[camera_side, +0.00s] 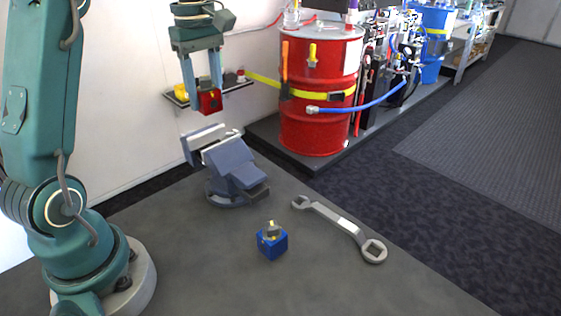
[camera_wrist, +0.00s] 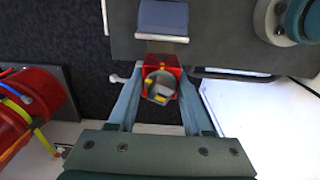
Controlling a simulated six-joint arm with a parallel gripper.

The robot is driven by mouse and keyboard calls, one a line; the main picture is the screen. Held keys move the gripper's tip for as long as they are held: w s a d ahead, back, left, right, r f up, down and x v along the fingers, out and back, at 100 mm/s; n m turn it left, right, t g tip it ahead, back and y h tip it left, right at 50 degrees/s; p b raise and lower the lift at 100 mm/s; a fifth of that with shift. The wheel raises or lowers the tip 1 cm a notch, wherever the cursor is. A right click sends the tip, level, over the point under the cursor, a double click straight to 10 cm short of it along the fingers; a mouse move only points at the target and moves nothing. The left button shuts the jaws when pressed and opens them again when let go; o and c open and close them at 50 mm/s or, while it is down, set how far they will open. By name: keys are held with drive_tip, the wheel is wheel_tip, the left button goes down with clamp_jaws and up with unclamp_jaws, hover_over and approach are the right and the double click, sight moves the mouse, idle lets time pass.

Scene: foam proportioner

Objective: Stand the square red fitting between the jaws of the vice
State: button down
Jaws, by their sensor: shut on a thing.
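My gripper (camera_side: 204,92) is shut on the square red fitting (camera_side: 210,104), with a finger on either side of it. It holds the fitting in the air above and slightly behind the blue-grey vice (camera_side: 235,165). The vice stands on the dark bench with its pale-faced jaws apart. In the wrist view the red fitting (camera_wrist: 172,62) sits between the fingertips of my gripper (camera_wrist: 161,82), showing a round grey top with yellow marks. Part of the vice (camera_wrist: 162,15) shows just beyond it, at the top of that view. The fitting is clear of the jaws.
A blue square fitting (camera_side: 272,244) and a large wrench (camera_side: 345,226) lie on the bench (camera_side: 215,255) in front of the vice. A small wall shelf (camera_side: 175,98) is behind my gripper. A red drum (camera_side: 318,100) stands at the back right.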

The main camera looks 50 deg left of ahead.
sight(211, 131)
drive_tip(key=shift+a+f, duration=0.1)
drive_tip(key=shift+f, duration=4.25)
drive_tip(key=shift+c, duration=1.2)
unclamp_jaws()
drive_tip(key=shift+r, duration=4)
